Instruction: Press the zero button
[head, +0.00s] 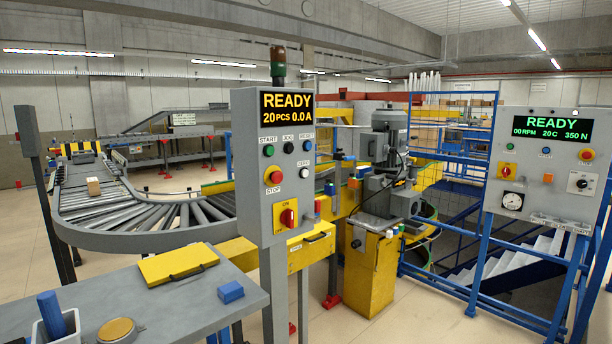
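The grey control panel (262,192) stands upright on a post, a little left of the picture's middle, and faces me at an angle. Its display (286,107) reads READY, 20 PCS and 0.0 A. The zero button (303,173) is a small white round button at the right of the panel, with a small label above it. Above are a green start button (269,151), a dark button (288,148) and a blue button (307,146). A red stop button (273,176) is to its left; a red rotary switch (287,217) is below. My gripper is not in view.
A grey table (190,307) with a yellow clipboard (178,264), blue block (230,292) and pen cup stands front left. The curved roller conveyor (130,243) runs behind it. A second panel (540,165) and blue railing are at right.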

